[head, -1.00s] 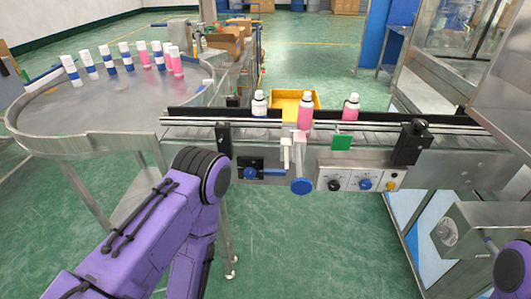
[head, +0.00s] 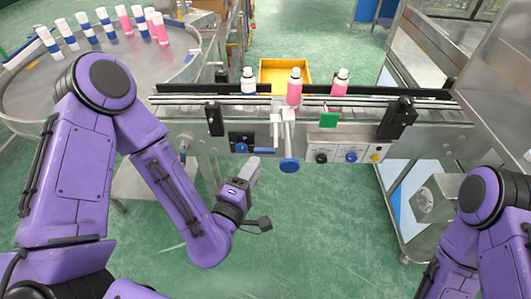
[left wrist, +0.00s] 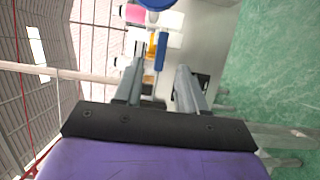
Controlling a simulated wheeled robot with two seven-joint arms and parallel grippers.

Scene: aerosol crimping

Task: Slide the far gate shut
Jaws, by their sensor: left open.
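My left gripper (head: 253,170) is raised in front of the conveyor, just below the blue horizontal handle (head: 265,150). In the left wrist view its two grey fingers (left wrist: 158,88) stand apart with nothing clearly held between them. The blue handle shows beyond the fingertips (left wrist: 160,52); contact cannot be told. Two white gate-like posts (head: 282,115) rise at the conveyor's front rail, with a round blue knob (head: 289,165) below them. I cannot tell which part is the far gate. My right gripper is out of view; only my right arm shows.
A white bottle (head: 248,80) and two pink bottles (head: 295,87) stand on the conveyor (head: 200,100). A yellow tray (head: 286,64) lies behind. The turntable (head: 30,88) at left carries several bottles. A control panel (head: 345,153) is right of the knob.

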